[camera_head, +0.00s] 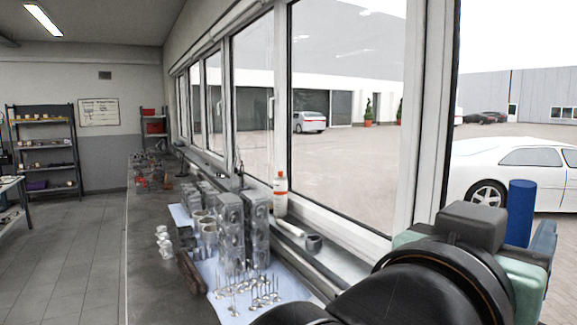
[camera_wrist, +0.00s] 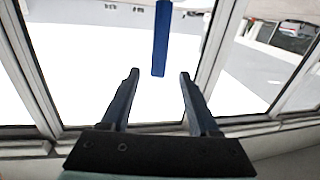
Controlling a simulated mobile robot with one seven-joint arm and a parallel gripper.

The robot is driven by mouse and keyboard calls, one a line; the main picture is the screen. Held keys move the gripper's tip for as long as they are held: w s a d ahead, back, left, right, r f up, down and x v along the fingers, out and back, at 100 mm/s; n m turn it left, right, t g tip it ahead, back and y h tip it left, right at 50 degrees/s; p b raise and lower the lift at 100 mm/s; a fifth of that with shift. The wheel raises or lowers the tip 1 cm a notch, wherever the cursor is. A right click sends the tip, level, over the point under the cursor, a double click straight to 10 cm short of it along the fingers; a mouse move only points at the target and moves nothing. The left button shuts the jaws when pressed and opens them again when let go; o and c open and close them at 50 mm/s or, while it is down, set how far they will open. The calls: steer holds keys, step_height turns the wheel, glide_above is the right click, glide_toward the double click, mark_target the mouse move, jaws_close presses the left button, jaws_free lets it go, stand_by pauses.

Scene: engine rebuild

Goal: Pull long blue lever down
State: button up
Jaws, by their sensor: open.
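The long blue lever (camera_wrist: 161,38) hangs down from the top edge of the wrist view, its lower end between the tips of my gripper (camera_wrist: 160,73) as seen in the picture. The two fingers are apart and nothing is gripped. I cannot tell how far the lever is beyond the fingertips. In the head view, a blue upright cylinder (camera_head: 520,213), which looks like the lever, stands at the right just behind my arm's end. My arm hides its lower part, and my fingers cannot be made out clearly there.
Window frames (camera_head: 428,120) stand close to my arm. The floor (camera_head: 70,260) at left is clear.

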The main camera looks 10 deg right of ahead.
mark_target(525, 200)
steer(key=p+x, duration=0.4)
steer(key=x, duration=0.5)
steer(key=shift+w+d+r, duration=0.15)
steer(key=shift+d, duration=0.25)
steer(key=shift+w+d, duration=0.4)
steer(key=shift+d, duration=0.2)
steer(key=shift+c, duration=0.4)
jaws_close()
